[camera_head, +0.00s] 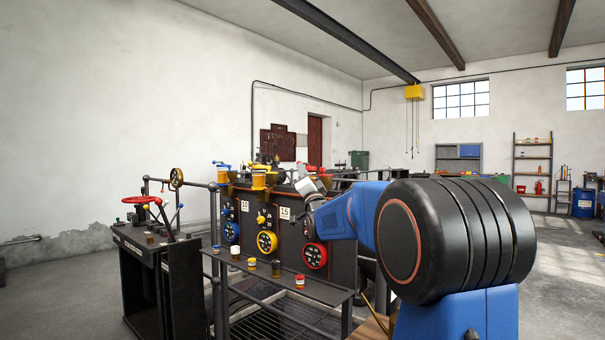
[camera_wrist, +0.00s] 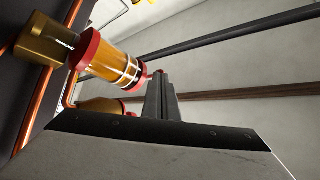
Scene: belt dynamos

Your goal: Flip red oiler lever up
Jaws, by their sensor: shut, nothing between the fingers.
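The red oiler (camera_wrist: 112,62) fills the upper left of the wrist view, with red end caps, an amber glass body and a brass fitting. It looks tilted because of the camera angle. A small red piece, probably its lever (camera_wrist: 143,69), shows at its right end, close to my fingertips. My gripper (camera_wrist: 161,76) is shut and empty, its fingers pointing up in that view. I cannot tell whether they touch the lever. In the head view the red lever (camera_head: 313,168) shows on top of the machine at the right, just above my gripper (camera_head: 307,186).
A yellow-topped oiler (camera_head: 259,178) and a blue-levered oiler (camera_head: 222,174) stand to the left on the same machine. Below are blue, yellow and red dials (camera_head: 315,256) and a shelf (camera_head: 290,284) with small cups. A red-handwheel console (camera_head: 150,255) stands left.

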